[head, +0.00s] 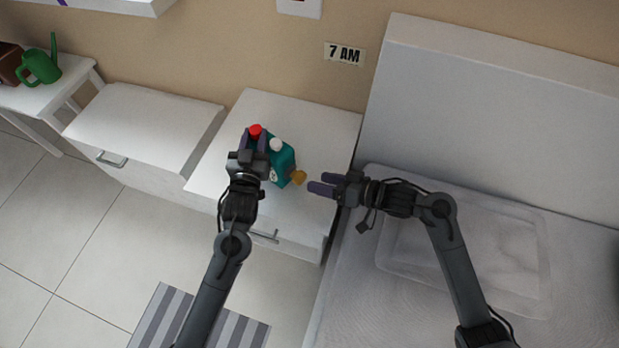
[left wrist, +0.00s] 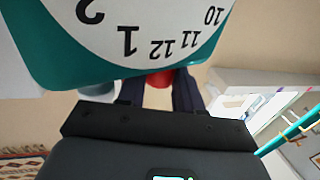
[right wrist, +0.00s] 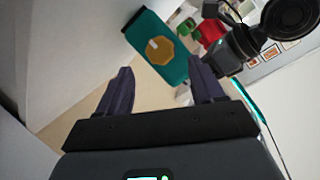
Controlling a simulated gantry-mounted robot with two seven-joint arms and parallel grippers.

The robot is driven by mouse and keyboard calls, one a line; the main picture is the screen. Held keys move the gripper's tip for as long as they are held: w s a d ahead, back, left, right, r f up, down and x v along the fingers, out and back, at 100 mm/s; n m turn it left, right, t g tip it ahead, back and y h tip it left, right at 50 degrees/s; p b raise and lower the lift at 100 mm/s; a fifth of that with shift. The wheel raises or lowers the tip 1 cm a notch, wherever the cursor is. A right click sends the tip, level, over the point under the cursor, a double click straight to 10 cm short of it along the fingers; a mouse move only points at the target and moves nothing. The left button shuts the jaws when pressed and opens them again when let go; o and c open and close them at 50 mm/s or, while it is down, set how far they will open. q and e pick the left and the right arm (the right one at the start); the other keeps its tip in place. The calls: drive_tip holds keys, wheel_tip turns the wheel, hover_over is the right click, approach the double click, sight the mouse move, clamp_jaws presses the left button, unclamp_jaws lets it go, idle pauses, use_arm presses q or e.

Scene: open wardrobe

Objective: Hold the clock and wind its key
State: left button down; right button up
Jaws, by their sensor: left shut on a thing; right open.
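The clock (head: 281,163) is a teal box with a white bell or cap and a red top part (head: 255,130). My left gripper (head: 254,141) is shut on the clock near this red part, which shows between its fingers in the left wrist view (left wrist: 160,79). The white numbered face (left wrist: 150,30) shows there too. An orange-yellow key (head: 299,177) sticks out of the clock's back, towards my right gripper (head: 322,184). That gripper is open and empty, a short gap from the key. In the right wrist view the key (right wrist: 160,51) lies ahead, between the finger directions.
The clock is over a white nightstand (head: 315,125). A bed (head: 345,290) and its tall headboard (head: 480,95) stand on the right. A white cabinet (head: 145,130) and a green watering can (head: 41,67) are on the left. A "7 AM" sign (head: 344,54) hangs on the wall.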

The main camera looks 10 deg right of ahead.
drive_tip(key=shift+v, duration=2.4)
use_arm(q)
drive_tip(key=c, duration=0.7)
unclamp_jaws()
drive_tip(key=shift+o, duration=0.2)
use_arm(e)
drive_tip(key=shift+a, duration=0.1)
